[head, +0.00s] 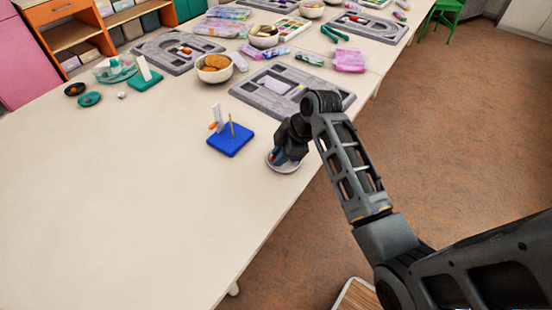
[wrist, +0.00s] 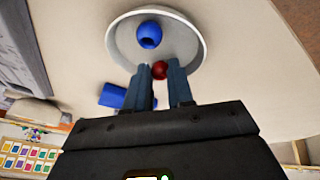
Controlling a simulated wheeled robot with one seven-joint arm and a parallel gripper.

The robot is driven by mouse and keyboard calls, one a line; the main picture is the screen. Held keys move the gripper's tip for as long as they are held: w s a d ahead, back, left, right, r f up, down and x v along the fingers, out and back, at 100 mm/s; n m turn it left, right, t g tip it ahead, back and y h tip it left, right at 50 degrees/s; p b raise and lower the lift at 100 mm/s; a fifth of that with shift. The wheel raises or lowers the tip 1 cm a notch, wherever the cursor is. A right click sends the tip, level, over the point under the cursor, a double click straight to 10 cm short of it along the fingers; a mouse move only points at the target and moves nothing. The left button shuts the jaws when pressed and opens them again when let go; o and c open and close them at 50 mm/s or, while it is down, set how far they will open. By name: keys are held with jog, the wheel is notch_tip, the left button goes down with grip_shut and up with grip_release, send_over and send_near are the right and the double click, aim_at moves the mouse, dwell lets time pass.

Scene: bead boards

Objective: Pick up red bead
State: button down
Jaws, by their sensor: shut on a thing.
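The red bead (wrist: 159,69) is small and round, and sits between the two fingertips of my gripper (wrist: 161,72) in the wrist view. My gripper is shut on it, over a shallow white dish (wrist: 190,30). I cannot tell whether the bead still touches the dish. A blue bead (wrist: 149,35) lies in the same dish, apart from the fingers. In the head view my gripper (head: 281,157) is down at the dish (head: 285,166) by the table's edge, and it hides the red bead.
A blue board with upright pegs (head: 230,140) stands left of the dish. A grey tray (head: 265,100) lies behind my gripper. A bowl (head: 213,68) and a teal board (head: 144,81) are farther back. The front left of the table (head: 110,200) is clear.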

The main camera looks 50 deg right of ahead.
jog(key=shift+s+a+f, duration=0.1)
jog(key=shift+a+f, duration=0.05)
jog(key=shift+f, duration=0.05)
notch_tip(320, 180, up, 4)
jog(key=shift+r, duration=0.25)
jog(key=s+d+r+b, duration=0.1)
jog(key=s+d+r, duration=0.4)
jog(key=d, duration=0.5)
jog(key=shift+v, duration=0.95)
jog(key=shift+d, duration=0.15)
